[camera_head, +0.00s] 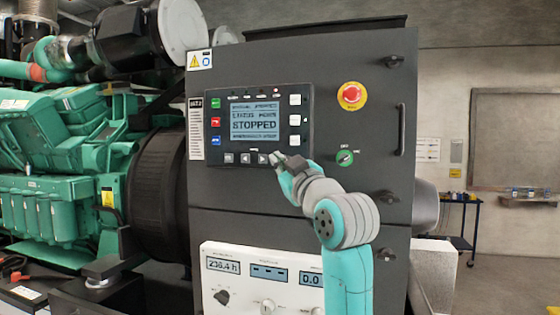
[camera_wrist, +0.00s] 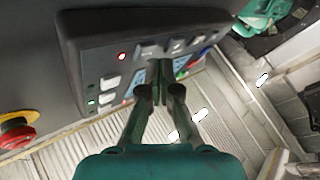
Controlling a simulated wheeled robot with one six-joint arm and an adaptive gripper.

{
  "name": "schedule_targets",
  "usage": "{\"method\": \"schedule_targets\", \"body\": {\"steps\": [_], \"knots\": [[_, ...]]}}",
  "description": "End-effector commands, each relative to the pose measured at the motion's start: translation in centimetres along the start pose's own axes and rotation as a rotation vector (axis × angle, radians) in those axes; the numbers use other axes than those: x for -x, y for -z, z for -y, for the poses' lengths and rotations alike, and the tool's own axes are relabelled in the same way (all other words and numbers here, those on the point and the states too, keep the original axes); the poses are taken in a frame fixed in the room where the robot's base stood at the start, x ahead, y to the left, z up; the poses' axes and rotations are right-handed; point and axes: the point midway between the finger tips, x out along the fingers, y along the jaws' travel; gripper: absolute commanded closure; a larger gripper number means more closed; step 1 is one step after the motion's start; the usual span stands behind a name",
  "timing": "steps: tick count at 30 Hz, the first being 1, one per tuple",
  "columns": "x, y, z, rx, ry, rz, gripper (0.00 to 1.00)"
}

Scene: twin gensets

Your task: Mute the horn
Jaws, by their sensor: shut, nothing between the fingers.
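The dark control panel (camera_head: 222,123) is on the cabinet front, its screen (camera_head: 254,118) reading "STOPPED". A column of white buttons (camera_head: 295,120) runs down its right side, and a row of grey buttons (camera_head: 246,158) along its bottom. My gripper (camera_head: 279,157) is at the panel's lower right and hides part of that row. In the wrist view my gripper (camera_wrist: 159,88) has its fingers together and empty, in front of the panel (camera_wrist: 85,50) near several pale buttons (camera_wrist: 148,49). I cannot tell whether the tips touch one. No horn label is readable.
A red emergency stop (camera_head: 351,96) sits right of the panel, also at the left of the wrist view (camera_wrist: 16,132). A white meter panel (camera_head: 225,262) is beneath. A green engine (camera_head: 60,170) stands left.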

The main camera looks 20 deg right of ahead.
Motion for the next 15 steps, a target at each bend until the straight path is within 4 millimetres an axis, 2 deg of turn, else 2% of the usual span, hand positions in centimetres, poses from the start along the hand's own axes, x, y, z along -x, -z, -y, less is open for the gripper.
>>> {"method": "schedule_targets", "body": {"steps": [15], "knots": [[-0.34,-0.26,-0.23,0.0,0.001,0.001,1.0]]}}
